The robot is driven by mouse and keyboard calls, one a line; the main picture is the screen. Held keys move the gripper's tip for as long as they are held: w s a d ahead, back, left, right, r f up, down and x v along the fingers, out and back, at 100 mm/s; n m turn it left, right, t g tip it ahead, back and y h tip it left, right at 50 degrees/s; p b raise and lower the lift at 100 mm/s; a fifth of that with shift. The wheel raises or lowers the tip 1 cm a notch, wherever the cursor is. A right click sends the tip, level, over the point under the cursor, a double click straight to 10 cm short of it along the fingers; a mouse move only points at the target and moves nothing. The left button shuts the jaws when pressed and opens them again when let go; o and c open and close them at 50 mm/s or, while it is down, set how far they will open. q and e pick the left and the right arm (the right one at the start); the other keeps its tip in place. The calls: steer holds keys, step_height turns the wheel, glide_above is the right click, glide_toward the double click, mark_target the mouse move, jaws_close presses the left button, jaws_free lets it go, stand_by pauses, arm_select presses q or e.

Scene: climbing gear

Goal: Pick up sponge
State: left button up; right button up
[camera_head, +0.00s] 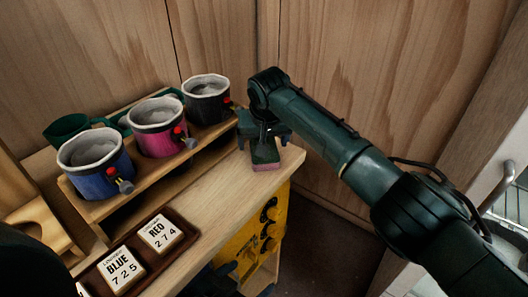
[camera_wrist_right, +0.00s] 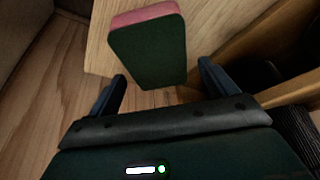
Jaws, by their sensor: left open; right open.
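A sponge (camera_head: 265,155), dark green with a pink layer, lies near the end of the wooden bench. In the right wrist view the sponge (camera_wrist_right: 148,50) shows ahead of the open fingers, roughly in line with the gap between them. My right gripper (camera_head: 264,139) reaches in from the right and points down just over the sponge. In the right wrist view the gripper (camera_wrist_right: 162,88) is open and empty. My left gripper (camera_head: 245,285) is partly in view at the bottom edge, low beside the bench, with no object seen in it.
Blue (camera_head: 95,165), pink (camera_head: 158,127) and black (camera_head: 207,98) chalk bags stand in a wooden rack left of the sponge. A dark tray (camera_head: 190,232) holds number tiles. Wooden walls rise behind.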

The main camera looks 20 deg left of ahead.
steer(key=shift+w+f, duration=0.15)
steer(key=shift+f, duration=0.25)
steer(key=shift+c, duration=0.6)
steer(key=c, duration=1)
steer(key=shift+c, duration=0.2)
steer(key=shift+a+r, duration=0.1)
steer(key=shift+r, duration=0.15)
steer(key=shift+d, duration=0.4)
steer(key=s+d, duration=0.3)
steer(key=d, duration=0.5)
steer(key=s+d, duration=0.3)
steer(key=d, duration=0.5)
steer(key=shift+b, duration=0.3)
steer(key=shift+d, duration=0.1)
